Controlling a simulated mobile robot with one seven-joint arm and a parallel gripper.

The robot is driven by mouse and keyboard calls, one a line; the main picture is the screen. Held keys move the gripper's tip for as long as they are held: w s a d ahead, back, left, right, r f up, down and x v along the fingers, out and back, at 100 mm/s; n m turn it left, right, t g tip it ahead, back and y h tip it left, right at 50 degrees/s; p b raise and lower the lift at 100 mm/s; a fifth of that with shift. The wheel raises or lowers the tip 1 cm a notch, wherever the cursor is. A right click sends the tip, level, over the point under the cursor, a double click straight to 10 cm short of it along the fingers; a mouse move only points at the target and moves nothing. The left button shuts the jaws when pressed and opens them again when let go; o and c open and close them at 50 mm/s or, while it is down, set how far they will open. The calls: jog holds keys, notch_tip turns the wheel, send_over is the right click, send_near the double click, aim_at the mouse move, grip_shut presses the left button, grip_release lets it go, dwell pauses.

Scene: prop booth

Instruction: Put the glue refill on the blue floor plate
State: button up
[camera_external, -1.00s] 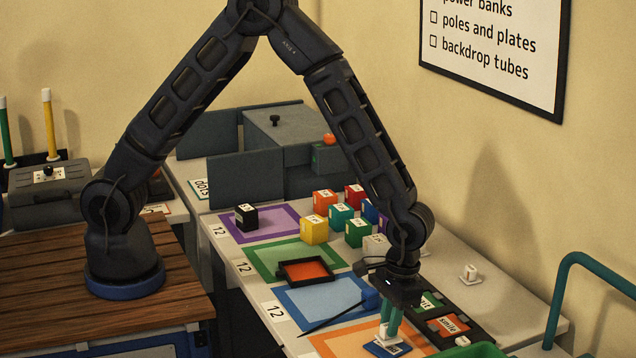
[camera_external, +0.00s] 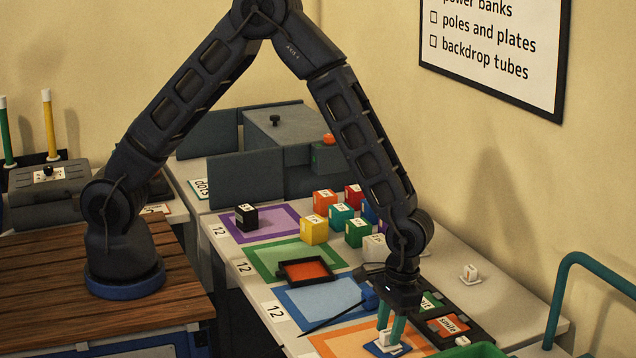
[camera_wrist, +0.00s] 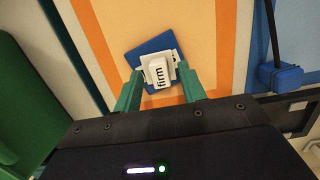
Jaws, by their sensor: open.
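A white block labelled "firm", which I take to be the glue refill (camera_wrist: 158,71), rests on the blue floor plate (camera_wrist: 148,48) inside the orange-bordered area. The refill (camera_external: 388,338) and blue plate (camera_external: 375,349) also show in the external view, partly hidden by the fingers. My gripper (camera_wrist: 161,78) is open, its green fingers on either side of the refill and low over the plate. I cannot tell whether a fingertip still touches it. My gripper (camera_external: 390,336) points down in the external view.
A green container (camera_external: 470,350) stands close at the right front. A blue-ended dark rod (camera_external: 340,316) lies on the blue-bordered area to the left. Several coloured cubes (camera_external: 314,230) stand farther back. A small white piece (camera_external: 470,273) sits at the right.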

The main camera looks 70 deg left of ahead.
notch_tip(320, 180, up, 12)
jog(key=w, duration=0.2)
jog(key=s+a+r+t, duration=0.2)
jog(key=a+r, duration=0.8)
jog(key=a, duration=0.2)
jog(key=s+a+r+t, duration=0.1)
jog(key=s+a+r, duration=0.2)
jog(key=a+r, duration=0.75)
jog(key=s+a+r+t, duration=0.1)
jog(key=s+a+r, duration=0.1)
jog(key=s+a, duration=0.8)
jog(key=s+a+r+t, duration=0.2)
jog(key=s+a, duration=0.7)
jog(key=s, duration=0.1)
jog(key=shift+a, duration=0.4)
